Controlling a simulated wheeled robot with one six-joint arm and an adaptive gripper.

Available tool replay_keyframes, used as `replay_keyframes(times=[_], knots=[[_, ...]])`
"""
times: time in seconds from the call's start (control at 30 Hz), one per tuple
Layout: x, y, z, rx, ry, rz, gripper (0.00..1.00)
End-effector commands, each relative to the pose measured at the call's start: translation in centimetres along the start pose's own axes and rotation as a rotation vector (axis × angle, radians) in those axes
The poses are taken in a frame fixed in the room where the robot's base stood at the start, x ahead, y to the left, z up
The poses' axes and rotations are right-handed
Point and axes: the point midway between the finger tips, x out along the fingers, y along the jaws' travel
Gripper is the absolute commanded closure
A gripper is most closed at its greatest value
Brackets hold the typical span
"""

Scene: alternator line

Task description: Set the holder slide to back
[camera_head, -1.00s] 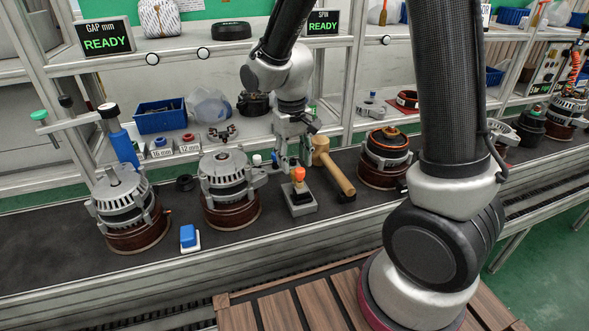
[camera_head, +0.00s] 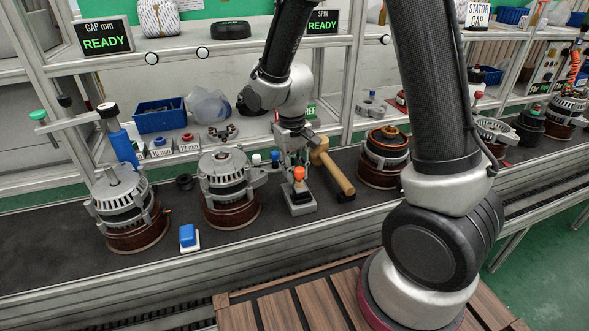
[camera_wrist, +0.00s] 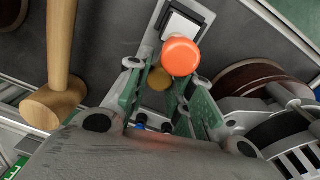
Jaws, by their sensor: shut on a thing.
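The unit I take for the holder slide is a grey base (camera_head: 302,208) with a black insert and an orange knob (camera_head: 299,174), on the dark bench mat. In the wrist view the orange knob (camera_wrist: 180,56) stands in front of the grey plate and its black and white block. My gripper (camera_head: 292,162) is low behind the knob in the head view. In the wrist view its green-padded fingers (camera_wrist: 165,80) are on either side of a brass-coloured round piece just below the knob. It is shut on this unit; the exact contact is partly hidden.
A wooden mallet (camera_head: 333,172) stands close on the right in the head view. An alternator (camera_head: 228,182) stands left, near my fingers in the wrist view. A brown-based rotor unit (camera_head: 385,160) is farther right.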

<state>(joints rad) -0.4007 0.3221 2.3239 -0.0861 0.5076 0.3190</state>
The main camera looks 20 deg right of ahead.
Motion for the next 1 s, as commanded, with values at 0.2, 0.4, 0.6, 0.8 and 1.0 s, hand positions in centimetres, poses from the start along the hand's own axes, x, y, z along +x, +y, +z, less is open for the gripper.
replay_keyframes(times=[0.2, 0.4, 0.6, 0.8, 1.0], knots=[[0.0, 0.3, -2.0, 0.001, 0.001, 0.0, 1.0], [-0.1, 0.3, -2.3, 0.0, 0.004, 0.0, 1.0], [-0.1, 0.4, -2.4, -0.001, 0.005, 0.0, 0.54], [0.0, 0.3, -2.3, 0.0, 0.002, 0.0, 0.54], [-0.7, 0.3, -2.2, 0.0, 0.002, 0.0, 0.54]])
